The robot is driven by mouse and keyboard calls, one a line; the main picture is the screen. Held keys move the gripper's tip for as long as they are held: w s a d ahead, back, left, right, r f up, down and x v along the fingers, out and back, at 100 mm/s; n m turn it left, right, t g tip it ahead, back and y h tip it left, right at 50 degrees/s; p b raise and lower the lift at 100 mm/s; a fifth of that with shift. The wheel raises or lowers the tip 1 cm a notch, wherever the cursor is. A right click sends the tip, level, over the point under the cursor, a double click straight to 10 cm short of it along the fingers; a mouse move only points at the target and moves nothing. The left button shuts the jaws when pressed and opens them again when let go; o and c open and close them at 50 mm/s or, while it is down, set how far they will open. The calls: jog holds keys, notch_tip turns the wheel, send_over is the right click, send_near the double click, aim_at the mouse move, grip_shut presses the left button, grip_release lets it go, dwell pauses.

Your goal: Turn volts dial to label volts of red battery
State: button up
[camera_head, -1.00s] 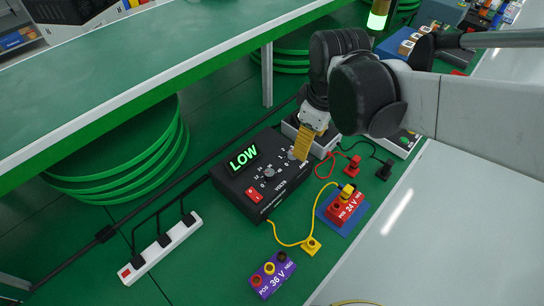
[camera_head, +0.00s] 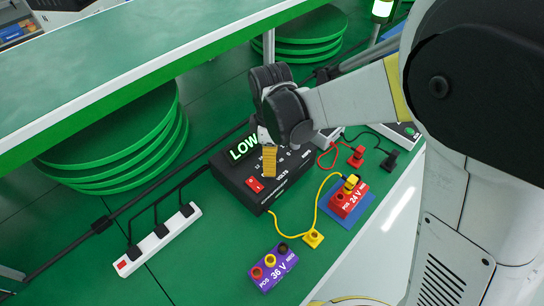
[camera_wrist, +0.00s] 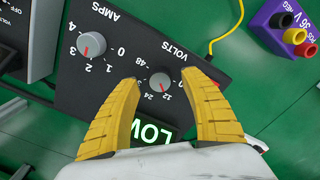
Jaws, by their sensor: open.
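The black power box (camera_head: 262,208) has a green display (camera_head: 243,149) reading LOW. In the wrist view the grey volts dial (camera_wrist: 160,84) lies between the two yellow fingers of my gripper (camera_wrist: 158,78), which is open with a finger on either side. The dial's red mark seems to point near 12; contact is unclear. In the head view my gripper (camera_head: 269,174) is above the box and partly hides the volts scale. The red battery (camera_head: 349,204), labelled 24 V, sits on a blue mat to the right, with a yellow connector (camera_head: 350,183) on top.
A purple 36 V battery (camera_head: 265,281), a loose yellow plug (camera_head: 313,238), a red plug (camera_head: 356,156) and a black plug (camera_head: 389,160) lie nearby. A white power strip (camera_head: 157,240) is at left.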

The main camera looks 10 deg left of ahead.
jog(key=shift+f, duration=0.65)
grip_shut()
jog(key=shift+m, duration=0.3)
jog(key=m, duration=0.9)
jog(key=shift+p, duration=0.3)
